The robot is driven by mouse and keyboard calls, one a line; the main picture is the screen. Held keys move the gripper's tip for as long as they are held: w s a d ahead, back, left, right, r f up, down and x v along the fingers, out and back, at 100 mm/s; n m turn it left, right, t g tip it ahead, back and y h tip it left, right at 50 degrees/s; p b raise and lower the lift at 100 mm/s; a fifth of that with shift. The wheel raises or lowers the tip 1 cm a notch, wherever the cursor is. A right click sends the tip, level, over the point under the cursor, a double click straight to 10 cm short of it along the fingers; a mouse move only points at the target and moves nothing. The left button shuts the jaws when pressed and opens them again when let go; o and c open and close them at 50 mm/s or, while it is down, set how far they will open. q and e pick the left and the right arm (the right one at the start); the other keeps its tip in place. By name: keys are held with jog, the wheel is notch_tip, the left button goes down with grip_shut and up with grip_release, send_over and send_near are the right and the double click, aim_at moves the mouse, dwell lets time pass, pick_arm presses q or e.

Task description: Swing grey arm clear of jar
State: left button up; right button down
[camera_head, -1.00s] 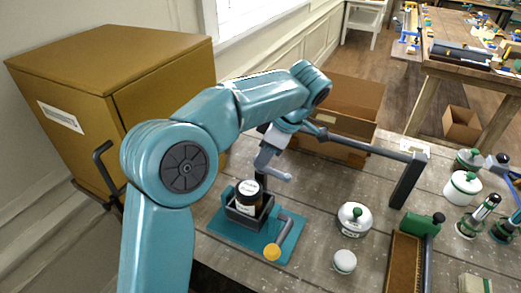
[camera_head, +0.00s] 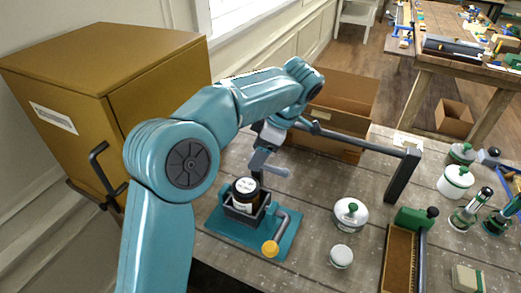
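A dark jar (camera_head: 245,196) with a white top and pale label stands upright in a grey holder on a teal base plate (camera_head: 222,226). The bent grey arm (camera_head: 284,229) is at the right side of the holder, its yellow knob (camera_head: 270,249) toward the front of the plate. My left gripper (camera_head: 268,168) is just above and behind the jar, apart from the grey arm's knob. I see it from the side, so its opening is unclear. My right gripper is not in view.
A dark grey bar frame (camera_head: 403,176) stands behind and right. White lidded pots (camera_head: 350,214) and (camera_head: 341,256) are right of the plate. A brown tray (camera_head: 398,262) lies further right. An ochre cabinet (camera_head: 150,75) is at left, a cardboard box (camera_head: 345,95) behind.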

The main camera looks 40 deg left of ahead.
pick_arm(q)
jog(key=shift+w+d+r, duration=0.1)
jog(key=shift+d+r, duration=0.05)
jog(key=shift+d, duration=0.1)
jog(key=p+v, duration=0.7)
jog(key=v, duration=0.9)
jog(key=shift+p, duration=0.4)
jog(key=shift+a, duration=0.1)
